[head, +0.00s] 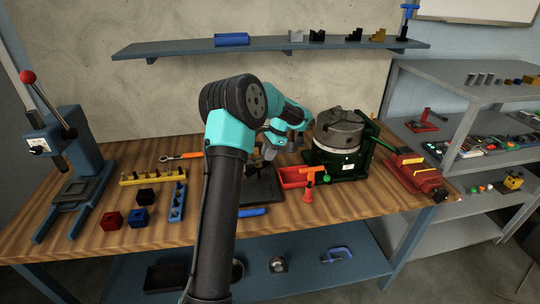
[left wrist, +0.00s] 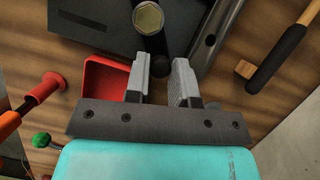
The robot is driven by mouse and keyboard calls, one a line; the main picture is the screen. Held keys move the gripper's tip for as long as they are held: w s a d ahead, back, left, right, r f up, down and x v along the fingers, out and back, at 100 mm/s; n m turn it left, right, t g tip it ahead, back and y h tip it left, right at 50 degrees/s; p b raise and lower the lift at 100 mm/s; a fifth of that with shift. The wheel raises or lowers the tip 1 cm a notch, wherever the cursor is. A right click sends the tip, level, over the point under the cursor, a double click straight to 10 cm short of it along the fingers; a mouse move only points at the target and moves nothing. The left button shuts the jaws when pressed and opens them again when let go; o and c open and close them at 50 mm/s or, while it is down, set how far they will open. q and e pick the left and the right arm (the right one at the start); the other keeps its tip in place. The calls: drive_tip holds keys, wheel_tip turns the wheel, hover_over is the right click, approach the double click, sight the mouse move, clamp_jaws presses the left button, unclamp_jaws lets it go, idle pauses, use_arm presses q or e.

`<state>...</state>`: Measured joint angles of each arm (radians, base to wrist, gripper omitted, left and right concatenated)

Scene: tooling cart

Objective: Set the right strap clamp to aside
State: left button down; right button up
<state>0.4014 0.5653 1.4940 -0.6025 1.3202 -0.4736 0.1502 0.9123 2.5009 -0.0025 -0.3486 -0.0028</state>
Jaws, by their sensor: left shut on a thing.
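My left gripper (left wrist: 162,75) has its two grey fingers around the near end of a dark bar. This bar, seemingly the right strap clamp (left wrist: 155,45), carries a brass hex nut (left wrist: 148,17) and lies over or just above a dark plate (left wrist: 85,35). I cannot tell whether the clamp touches the plate. In the head view my left gripper (head: 268,153) points down behind the dark plate (head: 262,190), beside the red tray (head: 293,178). The clamp is too small or hidden to make out there. My right gripper is not in view.
A green chuck fixture (head: 340,165) stands right of the gripper. An orange-red funnel-like piece (head: 309,190) is in front of the tray. A yellow rack (head: 153,178) and blue rack (head: 177,202) are at left. A blue-handled tool (head: 252,212) lies at the front. Bare wood shows at front right.

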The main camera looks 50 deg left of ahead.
use_arm(q)
drive_tip(key=a+n+h, duration=0.1)
drive_tip(key=n, duration=0.1)
drive_tip(key=a+n, duration=0.1)
drive_tip(key=n, duration=0.1)
drive_tip(key=shift+s+n+h, duration=0.15)
drive_tip(key=shift+n+h, duration=0.15)
drive_tip(key=shift+h, duration=0.1)
drive_tip(key=shift+s+a+n+h, duration=0.2)
drive_tip(key=shift+a+n+h, duration=0.15)
drive_tip(key=shift+n, duration=0.55)
drive_tip(key=shift+s+a+n+h, duration=0.2)
drive_tip(key=shift+n+h, duration=0.15)
drive_tip(key=shift+n, duration=0.55)
drive_tip(key=c, duration=1)
unclamp_jaws()
drive_tip(key=shift+r, duration=0.15)
drive_tip(key=v, duration=1.1)
drive_tip(key=shift+w+r, duration=0.2)
drive_tip(key=shift+r, duration=0.1)
